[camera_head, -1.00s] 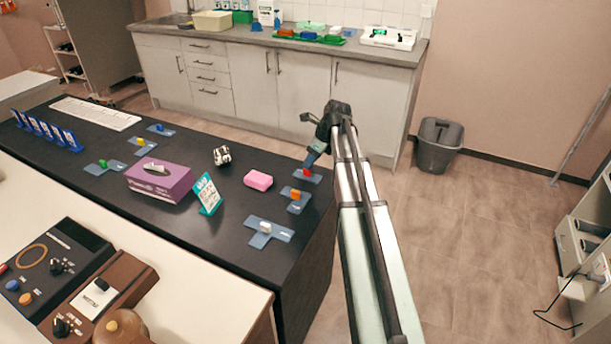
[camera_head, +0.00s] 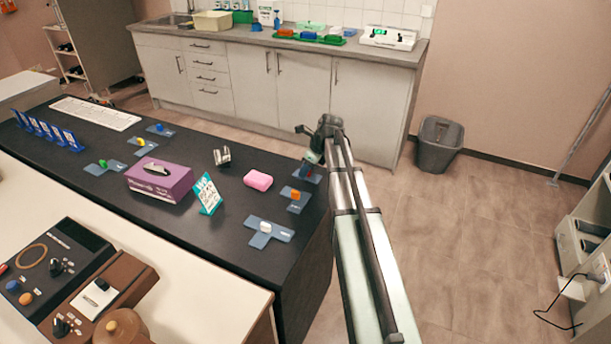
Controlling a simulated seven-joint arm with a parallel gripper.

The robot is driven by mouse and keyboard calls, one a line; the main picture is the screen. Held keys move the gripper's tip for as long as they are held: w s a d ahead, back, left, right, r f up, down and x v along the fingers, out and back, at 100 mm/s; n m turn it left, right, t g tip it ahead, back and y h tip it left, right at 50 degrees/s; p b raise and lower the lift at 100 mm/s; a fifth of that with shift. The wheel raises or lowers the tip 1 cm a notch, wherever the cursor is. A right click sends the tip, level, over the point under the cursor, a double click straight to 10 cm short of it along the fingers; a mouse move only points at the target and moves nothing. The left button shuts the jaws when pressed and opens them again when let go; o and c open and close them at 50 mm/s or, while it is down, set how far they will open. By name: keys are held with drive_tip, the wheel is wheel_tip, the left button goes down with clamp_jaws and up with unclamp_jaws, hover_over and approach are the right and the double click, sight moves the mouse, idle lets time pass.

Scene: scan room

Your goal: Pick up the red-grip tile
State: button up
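An orange-grip tile (camera_head: 296,199) lies just in front, and a white-grip tile (camera_head: 268,232) is nearer. A pink block (camera_head: 258,180), a teal-framed card (camera_head: 207,193) and a purple tissue box (camera_head: 160,180) stand to the left on the dark bench (camera_head: 240,270).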

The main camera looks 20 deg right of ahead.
clamp_jaws()
idle(0.3)
